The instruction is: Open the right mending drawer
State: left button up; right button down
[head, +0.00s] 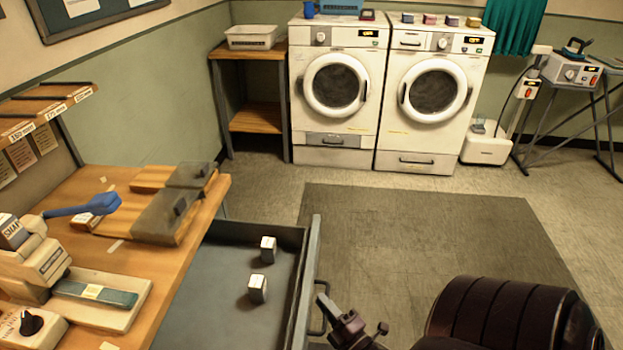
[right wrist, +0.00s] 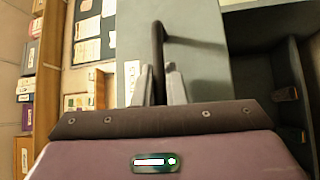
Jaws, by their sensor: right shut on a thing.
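The mending drawer (head: 226,290) stands pulled out from under the wooden bench, with its grey interior showing. Two small white-faced blocks, one (head: 268,249) farther back and one (head: 257,289) nearer, sit in it. Its dark bar handle (head: 317,321) is on the outer side of the front panel (head: 307,270). My right gripper (head: 325,303) is at this handle. In the right wrist view the fingers (right wrist: 161,85) are shut on the handle (right wrist: 158,45), beside the grey-green drawer front (right wrist: 200,75). My left gripper is not in view.
The wooden bench (head: 130,265) on the left carries a press with a blue lever (head: 85,206) and grey plates. A dark padded seat (head: 510,315) stands at the lower right. Two washers (head: 335,95) line the back wall. The floor mat (head: 430,235) between is clear.

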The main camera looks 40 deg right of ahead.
jog(key=shift+s+d, duration=0.15)
jog(key=shift+s, duration=0.05)
jog(key=c, duration=1.5)
grip_release()
jog(key=s, duration=0.5)
jog(key=s+a+f+b, duration=0.1)
jog(key=s, duration=0.1)
jog(key=shift+s, duration=0.35)
jog(key=shift+f, duration=0.1)
